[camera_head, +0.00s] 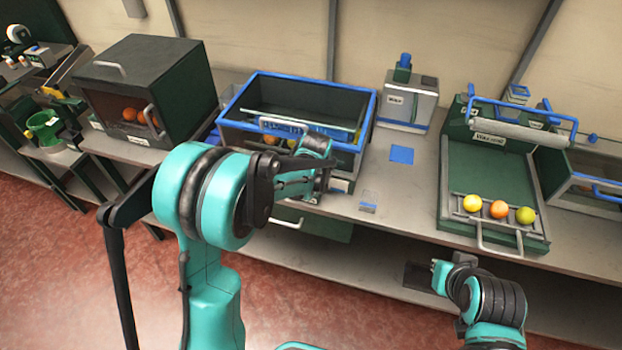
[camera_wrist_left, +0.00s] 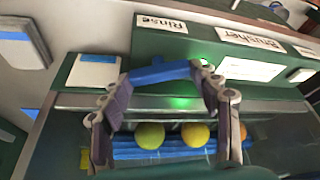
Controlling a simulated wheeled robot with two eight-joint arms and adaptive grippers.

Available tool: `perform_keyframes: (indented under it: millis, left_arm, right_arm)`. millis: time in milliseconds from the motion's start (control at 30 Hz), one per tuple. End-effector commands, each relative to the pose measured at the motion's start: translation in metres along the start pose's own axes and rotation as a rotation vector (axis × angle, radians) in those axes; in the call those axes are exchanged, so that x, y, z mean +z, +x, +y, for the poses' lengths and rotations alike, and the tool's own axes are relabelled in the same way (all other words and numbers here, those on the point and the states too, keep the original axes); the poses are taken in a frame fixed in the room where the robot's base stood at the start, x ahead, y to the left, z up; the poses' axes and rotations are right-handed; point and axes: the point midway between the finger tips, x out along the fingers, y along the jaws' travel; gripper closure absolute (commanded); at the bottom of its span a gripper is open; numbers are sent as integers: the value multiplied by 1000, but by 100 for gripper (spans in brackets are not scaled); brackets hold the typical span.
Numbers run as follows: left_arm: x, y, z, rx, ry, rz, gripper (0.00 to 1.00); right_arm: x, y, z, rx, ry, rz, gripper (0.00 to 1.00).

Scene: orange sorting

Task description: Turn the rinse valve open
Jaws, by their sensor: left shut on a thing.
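The rinse valve's blue handle (camera_wrist_left: 160,73) lies crosswise between the two fingers of my left gripper (camera_wrist_left: 163,88) in the left wrist view. The gripper is shut on it. The handle sits below the white Rinse label (camera_wrist_left: 162,24) on a dark green housing. A green glow shows just under the handle. In the head view my left gripper (camera_head: 318,165) is at the front of the blue-rimmed washer (camera_head: 365,105), and my arm hides part of that front. My right gripper (camera_head: 443,275) is low at the right, away from the washer; its finger opening is unclear.
Several fruits, green (camera_wrist_left: 149,135), yellow (camera_wrist_left: 195,134) and orange, lie on blue bars below the handle. A Brusher label (camera_wrist_left: 250,40) is to the right. In the head view, a fruit tray (camera_head: 490,180) stands right and a dark cabinet (camera_head: 145,75) left.

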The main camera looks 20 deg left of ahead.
Motion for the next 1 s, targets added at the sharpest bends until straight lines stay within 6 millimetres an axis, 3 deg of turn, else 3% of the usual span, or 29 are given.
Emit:
perform_keyframes:
  millis: [100, 133, 200, 600, 1000]
  left_arm:
    - [0, 0, 0, 1, 1, 0, 67]
    - [0, 0, 0, 1, 1, 0, 30]
    - [0, 0, 0, 1, 1, 0, 17]
    - [0, -8, 0, 1, 2, 0, 17]
    - [0, -88, 0, 1, 3, 0, 17]
  right_arm:
    - [0, 0, 0, 0, 0, 0, 100]
    - [0, 0, 0, 0, 0, 0, 100]
    - [0, 0, 0, 0, 0, 0, 100]
    - [0, 0, 0, 0, 0, 0, 100]
    - [0, 0, 0, 0, 0, 0, 100]
